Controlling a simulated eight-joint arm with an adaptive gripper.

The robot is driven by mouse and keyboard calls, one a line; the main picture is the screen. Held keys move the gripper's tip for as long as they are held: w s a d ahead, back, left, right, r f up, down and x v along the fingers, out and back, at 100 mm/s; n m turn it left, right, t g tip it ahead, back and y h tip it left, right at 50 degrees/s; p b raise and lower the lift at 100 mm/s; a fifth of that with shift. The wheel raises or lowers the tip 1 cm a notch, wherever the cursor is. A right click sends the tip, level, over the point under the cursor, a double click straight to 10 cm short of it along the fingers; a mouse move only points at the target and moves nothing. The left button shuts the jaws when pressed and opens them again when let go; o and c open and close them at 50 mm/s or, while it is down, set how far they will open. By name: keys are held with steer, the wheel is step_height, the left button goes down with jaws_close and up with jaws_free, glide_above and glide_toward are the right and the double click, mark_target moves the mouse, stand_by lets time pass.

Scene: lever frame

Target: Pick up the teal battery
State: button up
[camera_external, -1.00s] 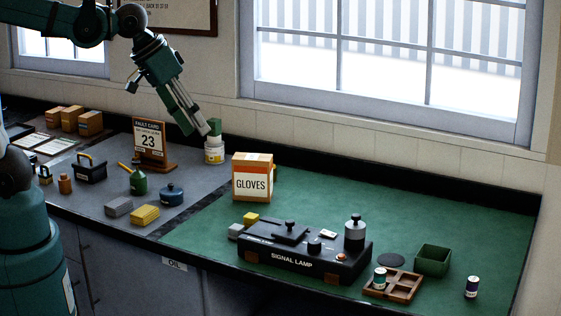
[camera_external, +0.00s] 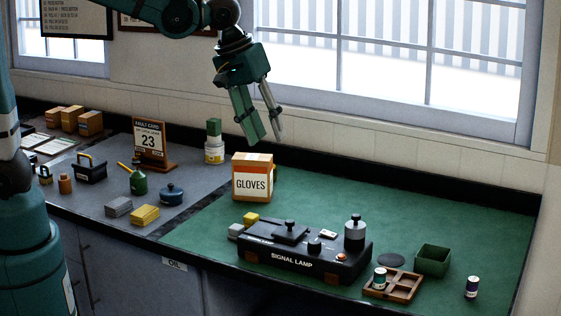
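The teal battery (camera_external: 380,278) stands upright in a compartment of the wooden divided tray (camera_external: 404,297) at the front right of the green mat. It has a pale band around it. My gripper (camera_external: 266,139) hangs in the air above and behind the gloves box, far to the left of the battery and well above it. Its two fingers point down and are apart, with nothing between them.
A purple and white battery (camera_external: 472,287) stands right of the tray. A green bin (camera_external: 433,260) is behind the tray. The black signal lamp box (camera_external: 305,252) and gloves box (camera_external: 252,180) stand to the left. The mat's back right is clear.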

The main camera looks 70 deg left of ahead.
steer(key=w+d+f+n+g, duration=0.1)
steer(key=w+d+f, duration=0.15)
steer(key=w, duration=0.25)
steer(key=w+d+f+n, duration=0.2)
steer(key=w+d, duration=0.1)
steer(key=w, duration=0.1)
steer(key=n+g, duration=0.3)
steer(key=n, duration=0.3)
glide_above(380, 270)
steer(key=shift+y, duration=0.3)
step_height(380, 270, down, 20)
steer(key=shift+a+r, duration=0.1)
steer(key=shift+r, duration=0.1)
steer(key=shift+d+f, duration=0.2)
steer(key=shift+f, duration=0.15)
steer(key=shift+f, duration=1.3)
steer(key=shift+f, duration=2.6)
